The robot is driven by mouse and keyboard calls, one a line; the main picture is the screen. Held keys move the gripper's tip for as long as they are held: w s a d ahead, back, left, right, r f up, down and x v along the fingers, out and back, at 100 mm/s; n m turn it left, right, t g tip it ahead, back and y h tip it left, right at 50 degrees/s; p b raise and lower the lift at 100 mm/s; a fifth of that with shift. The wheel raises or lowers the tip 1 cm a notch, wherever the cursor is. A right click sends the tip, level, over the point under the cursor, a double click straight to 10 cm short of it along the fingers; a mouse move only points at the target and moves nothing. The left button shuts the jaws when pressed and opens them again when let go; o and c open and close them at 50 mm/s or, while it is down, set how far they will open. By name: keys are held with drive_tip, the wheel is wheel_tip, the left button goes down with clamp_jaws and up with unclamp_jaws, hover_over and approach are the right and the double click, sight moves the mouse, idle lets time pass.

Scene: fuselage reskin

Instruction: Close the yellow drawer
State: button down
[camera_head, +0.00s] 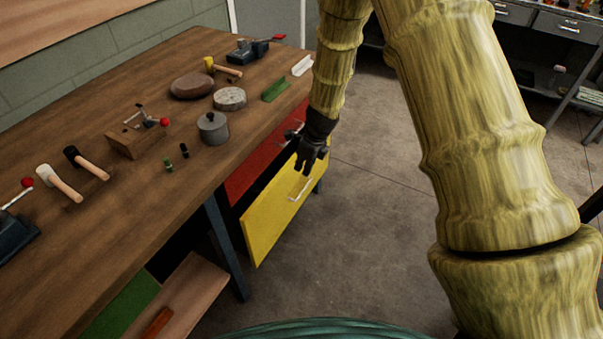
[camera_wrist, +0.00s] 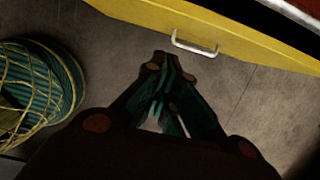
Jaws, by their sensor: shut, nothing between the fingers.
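The yellow drawer (camera_head: 275,215) sticks out from under the wooden workbench, with a dark gap visible behind its front. Its pale bar handle (camera_head: 300,190) is on the outer face. The drawer's yellow front (camera_wrist: 210,22) and handle (camera_wrist: 194,45) also cross the top of the wrist view. My gripper (camera_head: 305,170) is by the upper right part of the drawer front in the head view. In the wrist view my gripper (camera_wrist: 162,60) is shut and empty, its tips just left of and below the handle. I cannot tell whether it touches the drawer.
A red drawer (camera_head: 262,155) sits above the yellow one. The workbench top (camera_head: 130,210) holds hammers, a pot, stones and clamps. A blue-grey table leg (camera_head: 225,245) stands left of the drawer. Open concrete floor (camera_head: 370,215) lies to the right.

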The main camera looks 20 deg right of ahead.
drive_tip(key=d+f+n+t+h+b, duration=0.1)
drive_tip(key=d+f+n+t+b, duration=0.3)
drive_tip(key=f+b, duration=0.4)
drive_tip(key=d+f+n+t+h+b, duration=0.2)
drive_tip(key=d+f+n+t+b, duration=0.15)
drive_tip(key=f+b, duration=0.5)
wheel_tip(320, 180, up, 5)
drive_tip(key=n+t+b, duration=0.2)
drive_tip(key=t+b, duration=0.7)
drive_tip(key=b, duration=0.1)
drive_tip(key=w+a+b, duration=0.2)
drive_tip(key=w, duration=1)
drive_tip(key=shift+a, duration=0.25)
drive_tip(key=shift+m+g, duration=0.25)
